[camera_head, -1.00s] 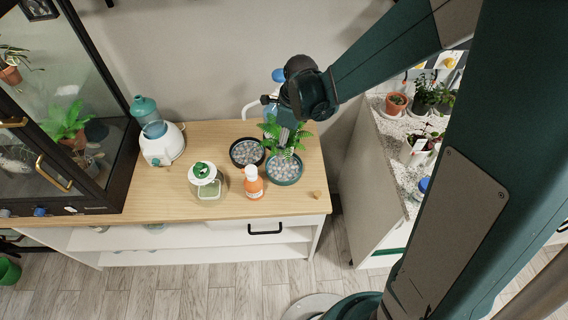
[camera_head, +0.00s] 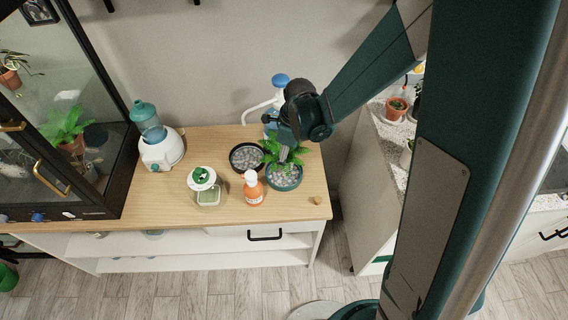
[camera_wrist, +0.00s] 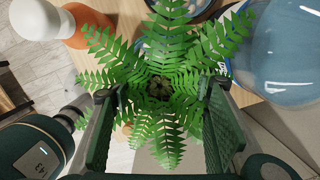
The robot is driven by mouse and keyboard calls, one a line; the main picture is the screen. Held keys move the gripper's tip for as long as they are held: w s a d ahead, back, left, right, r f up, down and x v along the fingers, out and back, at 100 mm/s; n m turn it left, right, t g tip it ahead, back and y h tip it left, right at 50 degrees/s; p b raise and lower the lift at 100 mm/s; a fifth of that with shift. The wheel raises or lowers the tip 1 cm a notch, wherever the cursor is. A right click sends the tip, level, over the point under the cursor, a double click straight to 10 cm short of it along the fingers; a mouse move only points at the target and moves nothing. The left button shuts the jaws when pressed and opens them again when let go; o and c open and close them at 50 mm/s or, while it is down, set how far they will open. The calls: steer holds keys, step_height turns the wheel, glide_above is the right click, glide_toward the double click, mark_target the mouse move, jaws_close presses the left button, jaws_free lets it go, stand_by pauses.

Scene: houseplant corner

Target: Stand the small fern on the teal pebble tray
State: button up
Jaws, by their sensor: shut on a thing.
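The small fern (camera_head: 286,153) is in my gripper (camera_head: 287,146), above the back part of the teal pebble tray (camera_head: 284,186). In the wrist view its green fronds (camera_wrist: 170,42) spread out between and over my two fingers (camera_wrist: 160,98), which are shut on it. Its leaves and my fingers hide most of its pot, so I cannot tell whether its base touches the pebbles. Grey pebbles show in the front part of the tray. The fern looks roughly upright.
A black pebble tray (camera_head: 246,157) stands directly left of the teal one. An orange bottle (camera_head: 253,190) is close at front left, and a blue-topped water bottle (camera_head: 280,80) stands behind. A green-lidded jar (camera_head: 204,184) is farther left. Bare wood (camera_head: 306,208) lies at front right.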

mark_target(289, 159)
steer(key=shift+f+b, duration=0.3)
steer(key=shift+f, duration=1.7)
steer(key=shift+f, duration=0.1)
steer(key=o, duration=1)
steer(key=shift+s+d+r+p, duration=0.1)
steer(key=shift+d+r+p, duration=0.2)
steer(key=shift+r, duration=1.7)
steer(key=shift+s+d+r+p, duration=0.1)
steer(key=shift+d+r+p, duration=0.15)
steer(key=shift+r, duration=1.75)
steer(key=shift+s+d+r+p, duration=0.1)
steer(key=shift+d+r+p, duration=0.2)
steer(key=shift+r, duration=1.7)
steer(key=shift+r, duration=0.2)
